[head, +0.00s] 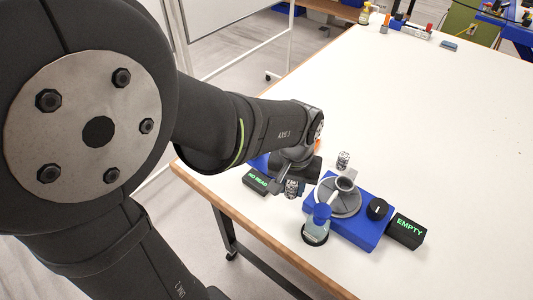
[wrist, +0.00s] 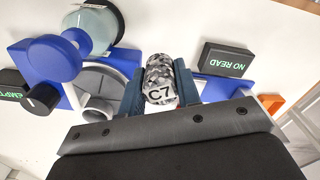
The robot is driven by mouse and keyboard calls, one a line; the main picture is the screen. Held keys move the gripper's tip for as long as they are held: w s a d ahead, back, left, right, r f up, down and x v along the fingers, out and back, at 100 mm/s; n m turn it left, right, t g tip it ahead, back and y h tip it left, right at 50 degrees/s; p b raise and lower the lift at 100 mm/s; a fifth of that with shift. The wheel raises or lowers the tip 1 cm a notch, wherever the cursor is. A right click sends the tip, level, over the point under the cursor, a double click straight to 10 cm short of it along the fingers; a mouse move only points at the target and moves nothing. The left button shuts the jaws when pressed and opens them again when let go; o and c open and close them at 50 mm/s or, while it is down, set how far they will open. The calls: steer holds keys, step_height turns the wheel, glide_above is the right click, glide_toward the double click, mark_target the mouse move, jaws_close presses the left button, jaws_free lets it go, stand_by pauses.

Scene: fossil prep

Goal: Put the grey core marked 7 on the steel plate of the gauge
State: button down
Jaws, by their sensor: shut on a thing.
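My gripper (head: 291,180) is shut on the core marked C7 (wrist: 160,85), a speckled grey, black and white cylinder. In the wrist view its label faces the camera between the two blue fingers. The gauge is a blue block (wrist: 216,87) with a black display (wrist: 226,60) reading NO READ; the display (head: 257,181) also shows in the head view. The gripper is over or close beside the gauge. The steel plate cannot be made out; gripper and core hide much of the gauge.
A second speckled core (head: 343,159) stands behind a blue device (head: 359,234) with a round grey dish, black knob (head: 377,208) and EMPTY display (head: 407,231). A blue-topped bottle (head: 316,232) stands in front. An orange object (wrist: 272,103) lies near the gauge.

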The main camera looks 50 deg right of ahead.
steer(key=s+d+r+n, duration=0.4)
steer(key=d+r+n, duration=0.15)
steer(key=n, duration=0.65)
steer(key=w+d+f, duration=0.1)
steer(key=w+f, duration=0.1)
steer(key=w, duration=0.1)
steer(key=w+d+f, duration=0.1)
steer(key=w+f, duration=0.1)
steer(key=w, duration=0.2)
steer(key=w+d+f, duration=0.1)
steer(key=w+f, duration=0.1)
steer(key=w, duration=0.1)
steer(key=shift+w+f, duration=0.3)
steer(key=shift+f, duration=2.1)
steer(key=shift+f, duration=0.2)
steer(key=c, duration=1.3)
jaws_free()
steer(key=shift+c, duration=0.2)
